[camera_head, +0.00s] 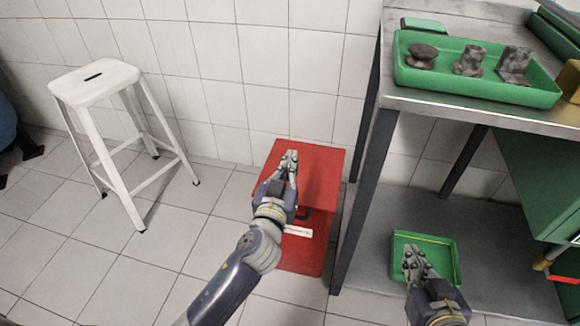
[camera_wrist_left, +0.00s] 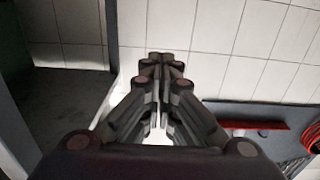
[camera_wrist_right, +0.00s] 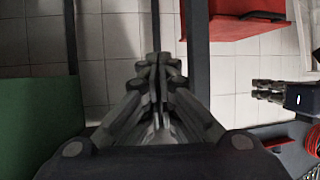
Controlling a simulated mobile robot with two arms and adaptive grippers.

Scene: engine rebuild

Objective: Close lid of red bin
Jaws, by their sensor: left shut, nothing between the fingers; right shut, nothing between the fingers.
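The red bin (camera_head: 322,180) stands on the floor against the wall, left of the workbench. Its upper face looks flat and red, and I see no opening; my left arm hides part of it. A dark handle and a white label (camera_head: 298,231) show on it. The red bin also shows at the top of the right wrist view (camera_wrist_right: 225,22). My left gripper (camera_head: 290,156) is shut and empty, over the bin in the head view; its height above the bin is unclear. My right gripper (camera_head: 411,254) is shut and empty, in front of the bench's lower shelf.
A white stool (camera_head: 95,82) stands to the left. The metal workbench (camera_head: 480,112) is close on the bin's right, with its dark leg (camera_head: 366,190) beside it. A green tray (camera_head: 440,82) holds engine parts; another green tray (camera_head: 452,246) is low down. Floor left of the bin is clear.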

